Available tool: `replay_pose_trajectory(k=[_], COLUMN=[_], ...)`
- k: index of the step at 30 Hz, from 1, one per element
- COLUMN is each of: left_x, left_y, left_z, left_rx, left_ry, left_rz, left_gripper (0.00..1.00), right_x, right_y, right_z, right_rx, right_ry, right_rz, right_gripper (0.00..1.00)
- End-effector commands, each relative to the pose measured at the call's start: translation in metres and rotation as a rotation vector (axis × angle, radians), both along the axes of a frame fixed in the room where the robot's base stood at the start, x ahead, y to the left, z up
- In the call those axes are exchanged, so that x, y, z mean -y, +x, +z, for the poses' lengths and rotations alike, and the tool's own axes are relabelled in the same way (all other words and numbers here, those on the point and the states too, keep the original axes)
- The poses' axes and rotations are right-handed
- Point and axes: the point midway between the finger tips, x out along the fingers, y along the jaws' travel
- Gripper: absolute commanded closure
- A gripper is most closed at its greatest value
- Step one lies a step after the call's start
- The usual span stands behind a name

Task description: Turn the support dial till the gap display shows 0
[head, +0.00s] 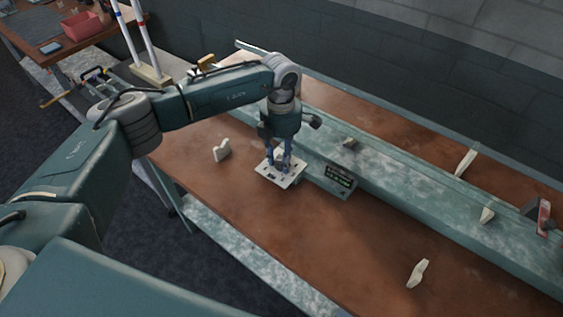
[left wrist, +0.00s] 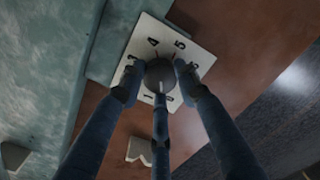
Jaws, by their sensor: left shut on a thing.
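The support dial is a dark round knob (left wrist: 160,75) on a white square plate (left wrist: 207,61) with printed numbers, 4 and 5 among them; a finger partly covers others. A light mark on the knob points down in the left wrist view, towards the 1 and the figure beside it. My left gripper (head: 279,162) comes straight down over the plate (head: 291,181) in the head view. Its three blue fingers (left wrist: 160,88) are closed around the knob. The gap display (head: 340,177) is a dark panel with green text, too small to read.
A long pale-green beam (head: 398,184) runs along the brown bench (head: 285,215) behind the plate. Pale blocks stand on the bench left of the plate (head: 222,150) and front right (head: 418,273). The bench between plate and front right block is clear.

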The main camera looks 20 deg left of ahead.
Motion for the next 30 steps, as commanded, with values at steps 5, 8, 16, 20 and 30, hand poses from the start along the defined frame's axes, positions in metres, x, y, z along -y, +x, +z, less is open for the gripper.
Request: replay_pose_trajectory(k=[5,8,16,20,30], left_x=[0.000,0.000,0.000,0.000,0.001], left_y=[0.001,0.001,0.001,0.001,0.001], left_z=[-0.006,-0.006,-0.005,-0.004,-0.001], left_rx=[0.003,0.005,0.004,0.003,0.004], left_ry=[0.000,0.000,0.001,0.000,-0.001], left_rz=[-0.159,-0.255,-0.510,-0.628,-0.866], left_gripper=[0.94,0.94,0.94,0.94,0.94], right_x=[0.000,0.001,0.001,0.002,0.002], right_y=[0.000,0.000,0.000,0.000,0.000], right_z=[-0.031,-0.043,-0.073,-0.084,-0.102], right_rx=[0.000,0.000,-0.001,-0.001,-0.001], right_ry=[-0.001,-0.001,-0.002,-0.002,-0.002], right_rz=[0.000,0.000,0.000,0.000,0.000], right_gripper=[0.52,0.52,0.52,0.52,0.52])
